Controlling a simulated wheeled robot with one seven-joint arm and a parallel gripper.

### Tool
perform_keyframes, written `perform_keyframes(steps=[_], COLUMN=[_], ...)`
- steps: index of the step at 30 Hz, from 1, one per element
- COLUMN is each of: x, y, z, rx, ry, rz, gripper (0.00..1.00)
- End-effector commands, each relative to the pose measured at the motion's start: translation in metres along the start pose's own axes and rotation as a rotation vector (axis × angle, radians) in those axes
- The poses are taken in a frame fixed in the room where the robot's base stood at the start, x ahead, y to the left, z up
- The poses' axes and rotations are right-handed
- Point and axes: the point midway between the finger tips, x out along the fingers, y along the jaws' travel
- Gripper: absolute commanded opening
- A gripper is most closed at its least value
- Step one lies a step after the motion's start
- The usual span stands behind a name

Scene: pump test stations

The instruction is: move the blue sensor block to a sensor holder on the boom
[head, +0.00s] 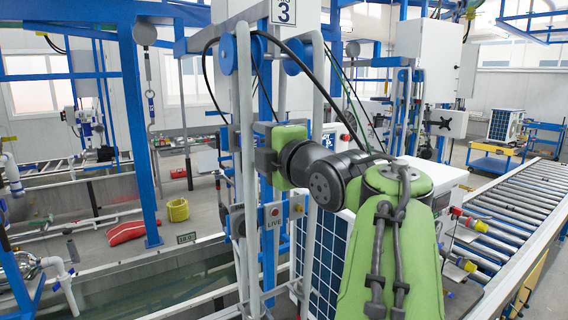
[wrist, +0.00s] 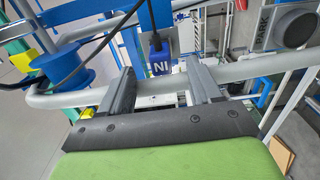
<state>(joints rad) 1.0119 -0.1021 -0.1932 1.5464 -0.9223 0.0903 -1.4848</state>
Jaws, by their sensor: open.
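The blue sensor block (wrist: 159,56) with white letters "NI" shows in the wrist view, ahead of and between my fingertips. A dark cable runs near its top. My gripper (wrist: 160,68) is open, with one finger on each side of the block's line; I cannot tell whether either finger touches it. A grey round fitting marked "PARK" (wrist: 287,27) is at the upper right of the wrist view.
A grey tube (wrist: 85,97) crosses close to my fingers. A blue round drum (wrist: 62,68) with a black cable is at the left. In the head view blue discs (head: 228,52) sit on the frame, and a black hose (head: 208,75) loops there. A roller conveyor (head: 500,220) runs at the right.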

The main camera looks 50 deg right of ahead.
Motion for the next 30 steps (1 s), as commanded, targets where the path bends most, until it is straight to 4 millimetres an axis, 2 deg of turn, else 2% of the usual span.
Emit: perform_keyframes(steps=[1, 6, 12, 18, 30], x=[-0.014, -0.056, -0.094, -0.106, -0.106], y=[-0.005, -0.004, -0.003, -0.002, -0.002], z=[0.0, 0.0, 0.0, -0.001, 0.0], rx=[-0.001, -0.001, 0.0, 0.001, 0.001], ry=[-0.003, -0.002, 0.0, 0.002, 0.001], rz=[0.002, 0.001, 0.0, -0.001, -0.001], gripper=[0.63, 0.63, 0.63, 0.63, 0.63])
